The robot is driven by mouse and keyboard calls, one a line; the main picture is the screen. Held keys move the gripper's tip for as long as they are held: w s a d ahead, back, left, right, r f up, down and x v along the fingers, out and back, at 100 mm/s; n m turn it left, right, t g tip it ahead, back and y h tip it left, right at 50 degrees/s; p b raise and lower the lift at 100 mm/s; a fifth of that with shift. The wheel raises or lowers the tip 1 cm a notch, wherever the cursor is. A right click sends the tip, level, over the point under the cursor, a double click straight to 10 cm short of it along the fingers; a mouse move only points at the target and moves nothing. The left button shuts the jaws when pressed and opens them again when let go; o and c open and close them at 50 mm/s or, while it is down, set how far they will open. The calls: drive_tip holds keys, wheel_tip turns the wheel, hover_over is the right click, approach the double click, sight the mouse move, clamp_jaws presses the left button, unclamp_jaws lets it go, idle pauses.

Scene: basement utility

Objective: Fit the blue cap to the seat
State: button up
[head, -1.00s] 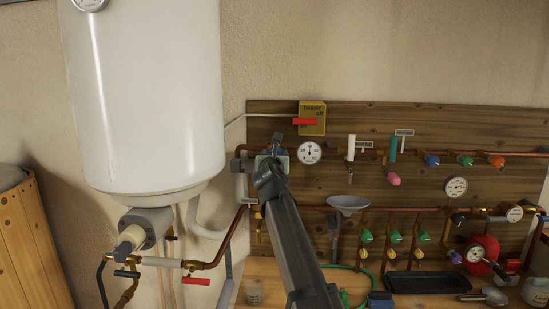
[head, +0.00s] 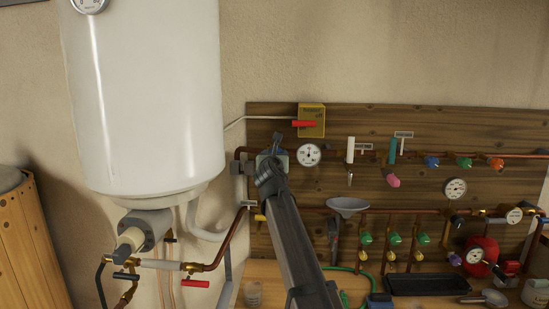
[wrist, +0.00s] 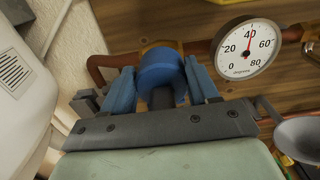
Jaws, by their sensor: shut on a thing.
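The blue cap (wrist: 160,68) is a round blue piece between the two blue fingers of my gripper (wrist: 163,88) in the wrist view. The fingers are shut on its sides. Just beyond the cap is a brass fitting (wrist: 159,44) on the copper pipe, mostly hidden by the cap. I cannot tell whether cap and fitting touch, or be sure that this fitting is the seat. In the head view my gripper (head: 273,152) is at the left end of the wooden board; the arm hides the cap there.
A dial gauge (wrist: 247,47) is close right of the cap. A grey funnel (head: 348,204) is below right. The white boiler (head: 145,95) stands close on the left. A yellow box with a red lever (head: 304,124) is above. Several coloured valves line the board (head: 400,112) at right.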

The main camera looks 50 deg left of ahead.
drive_tip(key=shift+w+a, duration=0.1)
drive_tip(key=shift+a, duration=0.05)
drive_tip(key=o, duration=1.2)
drive_tip(key=v, duration=1.4)
drive_tip(key=shift+w, duration=0.1)
